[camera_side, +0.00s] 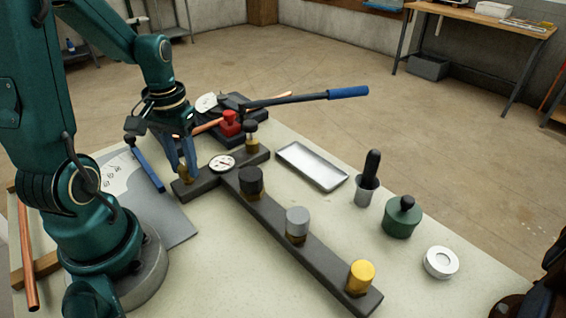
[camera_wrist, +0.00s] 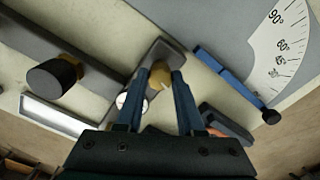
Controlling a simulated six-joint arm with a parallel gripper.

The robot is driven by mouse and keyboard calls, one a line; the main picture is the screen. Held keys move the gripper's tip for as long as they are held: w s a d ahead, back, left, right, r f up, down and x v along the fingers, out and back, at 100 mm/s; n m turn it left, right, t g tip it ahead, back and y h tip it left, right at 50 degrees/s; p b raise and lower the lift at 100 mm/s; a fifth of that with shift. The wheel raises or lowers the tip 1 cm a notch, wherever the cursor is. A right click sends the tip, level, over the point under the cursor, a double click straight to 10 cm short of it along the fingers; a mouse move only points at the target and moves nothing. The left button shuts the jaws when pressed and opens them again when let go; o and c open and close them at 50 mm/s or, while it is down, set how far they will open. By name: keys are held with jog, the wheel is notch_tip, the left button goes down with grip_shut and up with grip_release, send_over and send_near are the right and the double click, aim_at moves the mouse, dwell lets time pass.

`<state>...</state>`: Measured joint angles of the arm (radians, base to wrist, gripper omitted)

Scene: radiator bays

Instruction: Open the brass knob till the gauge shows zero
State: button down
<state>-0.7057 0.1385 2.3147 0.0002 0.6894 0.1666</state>
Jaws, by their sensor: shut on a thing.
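The brass knob (camera_side: 184,176) sits at the near left end of the dark crossbar. My gripper (camera_side: 188,166) reaches down over it with blue fingers, shut on it. In the wrist view the brass knob (camera_wrist: 160,80) shows between the two fingertips (camera_wrist: 160,72). The round white gauge (camera_side: 222,163) stands on the crossbar just right of the knob. Its dial faces up with a dark needle, too small to read. In the wrist view the gauge (camera_wrist: 121,101) is partly hidden by the left finger.
A long dark bar (camera_side: 324,254) carries black (camera_side: 250,179), grey (camera_side: 297,219) and yellow (camera_side: 362,272) caps. A black-topped brass fitting (camera_side: 251,137) stands on the crossbar's far end. A metal tray (camera_side: 310,166), green jar (camera_side: 402,219) and blue-handled tool (camera_side: 148,171) lie around.

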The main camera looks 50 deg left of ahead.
aim_at(185, 166)
jog(key=shift+n, duration=2.3)
jog(key=c, duration=0.5)
grip_release()
jog(key=shift+r, duration=2.6)
